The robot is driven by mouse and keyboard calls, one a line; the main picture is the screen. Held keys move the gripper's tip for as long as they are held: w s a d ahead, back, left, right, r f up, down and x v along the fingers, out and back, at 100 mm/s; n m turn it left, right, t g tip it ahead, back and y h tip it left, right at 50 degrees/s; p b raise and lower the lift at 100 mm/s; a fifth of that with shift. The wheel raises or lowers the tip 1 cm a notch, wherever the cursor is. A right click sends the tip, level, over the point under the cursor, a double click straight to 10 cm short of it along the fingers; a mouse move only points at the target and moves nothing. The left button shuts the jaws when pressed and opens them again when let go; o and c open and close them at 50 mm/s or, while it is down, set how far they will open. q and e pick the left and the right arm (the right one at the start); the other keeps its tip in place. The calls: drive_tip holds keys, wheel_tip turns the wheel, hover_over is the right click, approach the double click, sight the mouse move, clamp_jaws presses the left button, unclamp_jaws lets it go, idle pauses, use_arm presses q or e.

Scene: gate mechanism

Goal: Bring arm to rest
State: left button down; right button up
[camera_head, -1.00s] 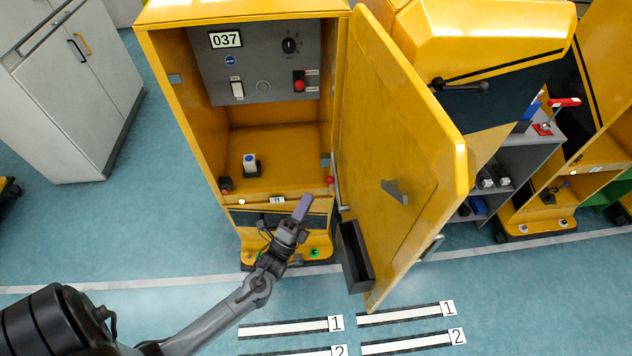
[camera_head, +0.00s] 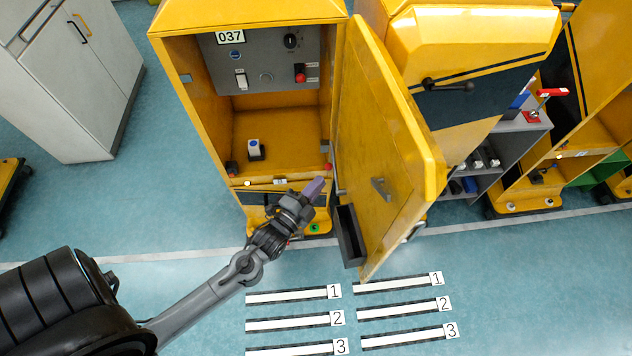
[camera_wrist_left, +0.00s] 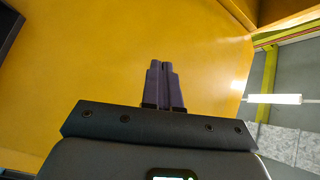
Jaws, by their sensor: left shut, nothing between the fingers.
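My left gripper (camera_head: 314,189) is in front of the lower front edge of the yellow cabinet (camera_head: 190,110) marked 037, close to its open door (camera_head: 385,150). Its purple fingers are together and empty. In the left wrist view the shut fingers (camera_wrist_left: 164,82) show against a yellow surface; I cannot tell whether they touch it. My left arm (camera_head: 205,300) reaches in from the lower left, stretched toward the cabinet. My right gripper is not in view.
The door stands open to the right, with a dark bin (camera_head: 348,236) low on it. A grey panel (camera_head: 265,75) and a small white-and-blue block (camera_head: 254,149) are inside the cabinet. Numbered floor strips (camera_head: 293,296) lie in front. Open floor (camera_head: 130,220) is at left.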

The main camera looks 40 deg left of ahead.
use_arm(q)
drive_tip(key=s+d+r+n+g+h+p, duration=0.25)
drive_tip(key=s+d+r+g+p, duration=0.3)
drive_tip(key=r+p, duration=0.45)
drive_tip(key=s+d+f+n+g, duration=0.1)
drive_tip(key=s+d+n+g, duration=0.1)
drive_tip(key=s+n+g, duration=0.6)
drive_tip(key=s+g, duration=0.1)
drive_tip(key=s, duration=0.4)
drive_tip(key=shift+f, duration=0.35)
drive_tip(key=shift+s, duration=0.1)
drive_tip(key=shift+a, duration=0.1)
